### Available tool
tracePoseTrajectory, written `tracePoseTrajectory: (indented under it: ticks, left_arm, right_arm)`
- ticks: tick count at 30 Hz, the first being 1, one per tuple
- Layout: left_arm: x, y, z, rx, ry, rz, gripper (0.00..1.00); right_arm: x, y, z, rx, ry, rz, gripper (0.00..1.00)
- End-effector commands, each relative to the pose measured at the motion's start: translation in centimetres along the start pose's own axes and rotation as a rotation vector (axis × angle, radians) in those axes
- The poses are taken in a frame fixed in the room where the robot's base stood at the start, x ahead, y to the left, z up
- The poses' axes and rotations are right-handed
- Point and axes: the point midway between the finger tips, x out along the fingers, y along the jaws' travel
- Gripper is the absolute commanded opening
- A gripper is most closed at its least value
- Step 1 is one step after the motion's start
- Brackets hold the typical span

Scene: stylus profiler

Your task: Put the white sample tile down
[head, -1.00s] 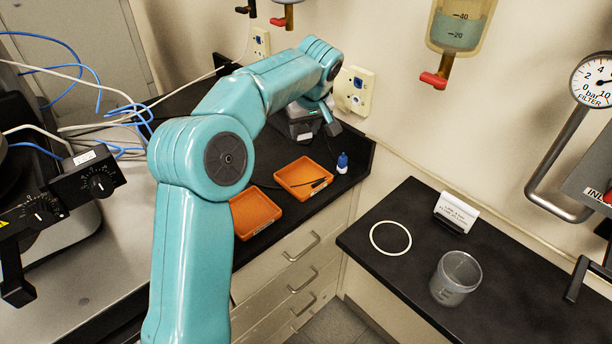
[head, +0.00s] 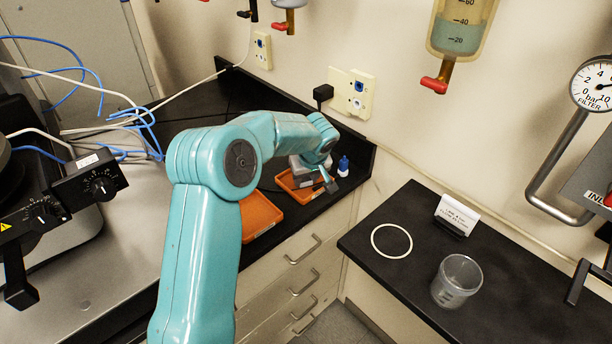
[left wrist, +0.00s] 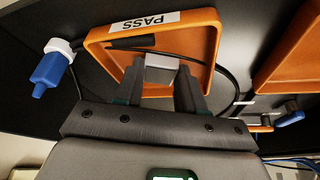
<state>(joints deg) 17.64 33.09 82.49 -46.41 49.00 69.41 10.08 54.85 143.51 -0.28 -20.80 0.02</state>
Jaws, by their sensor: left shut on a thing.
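The white sample tile (left wrist: 160,62) shows in the left wrist view as a pale block between the fingertips of my left gripper (left wrist: 161,82). The gripper is shut on it, over the orange tray (left wrist: 214,50) whose rim bears a PASS label. I cannot tell whether the tile touches the tray floor. In the head view my left gripper (head: 329,181) is at the far orange tray (head: 284,183), beside the blue bottle (head: 343,166); the tile cannot be made out there. My right gripper is not in view.
A second orange tray (head: 257,214) lies nearer on the black bench. A thin black cable (left wrist: 228,75) crosses the PASS tray. The blue bottle stands close to the tray. On the right bench are a white ring (head: 391,241), a clear beaker (head: 456,281) and a sign card (head: 457,212).

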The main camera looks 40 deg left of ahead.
Motion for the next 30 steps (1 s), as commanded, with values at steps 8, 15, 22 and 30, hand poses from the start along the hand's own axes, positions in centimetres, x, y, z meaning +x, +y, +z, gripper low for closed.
tracePoseTrajectory:
  ticks: [8, 15, 22, 30]
  left_arm:
    - [0.2, 0.0, 0.1, 0.0, 0.0, 0.0, 0.58]
    - [0.2, 0.0, 0.1, 0.0, 0.0, 0.0, 0.64]
    - [-1.1, 0.1, -0.1, -0.001, 0.003, 0.003, 0.64]
    - [-7.4, 0.1, 0.0, 0.0, 0.004, 0.005, 0.64]
  right_arm:
    - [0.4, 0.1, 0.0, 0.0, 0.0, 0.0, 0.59]
    - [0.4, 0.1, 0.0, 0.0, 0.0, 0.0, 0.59]
    - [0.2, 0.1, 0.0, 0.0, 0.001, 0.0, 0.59]
    - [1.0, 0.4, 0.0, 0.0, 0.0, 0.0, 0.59]
